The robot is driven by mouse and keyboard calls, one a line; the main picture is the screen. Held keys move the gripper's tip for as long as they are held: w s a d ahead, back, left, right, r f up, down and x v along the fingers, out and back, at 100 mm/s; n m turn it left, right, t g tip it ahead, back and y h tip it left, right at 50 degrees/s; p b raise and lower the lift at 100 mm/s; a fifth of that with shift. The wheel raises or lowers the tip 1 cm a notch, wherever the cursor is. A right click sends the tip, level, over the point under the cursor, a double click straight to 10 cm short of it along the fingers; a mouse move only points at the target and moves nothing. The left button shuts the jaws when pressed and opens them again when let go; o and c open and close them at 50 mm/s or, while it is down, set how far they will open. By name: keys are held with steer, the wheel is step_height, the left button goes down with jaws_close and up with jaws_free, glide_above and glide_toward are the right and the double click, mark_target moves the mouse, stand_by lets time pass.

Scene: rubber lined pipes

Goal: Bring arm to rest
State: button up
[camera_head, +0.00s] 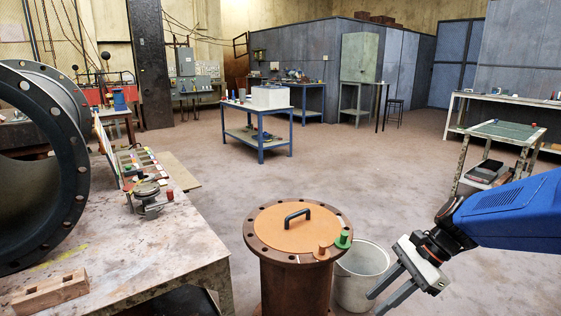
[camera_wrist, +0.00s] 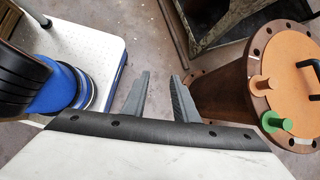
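My gripper (camera_head: 385,294) is at the lower right in the head view, at the end of my blue arm, pointing down and left. Its two fingers are apart with nothing between them. In the wrist view the open fingers (camera_wrist: 160,97) show over bare floor, to the left of the flanged pipe. The brown flanged pipe (camera_head: 293,285) stands upright left of my gripper, with an orange cover (camera_head: 290,230) and a black handle (camera_head: 297,214) on top. An orange peg (camera_head: 322,252) and a green peg (camera_head: 344,238) stand at its rim. My gripper touches none of them.
A white bucket (camera_head: 361,270) stands between the pipe and my gripper. A worktable (camera_head: 140,255) with a large dark pipe (camera_head: 72,150) is at left. A green-topped cart (camera_head: 508,132) stands behind my arm. The middle floor is clear.

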steer(key=s+d+r+n+t+h, duration=0.2)
steer(key=s+n, duration=0.3)
steer(key=n, duration=0.3)
steer(key=s+d+r+n+t+h, duration=0.2)
steer(key=s+n+h, duration=0.3)
steer(key=n, duration=0.3)
steer(key=shift+s+d+t, duration=0.45)
steer(key=shift+d+t, duration=0.05)
steer(key=shift+d, duration=0.2)
stand_by(0.4)
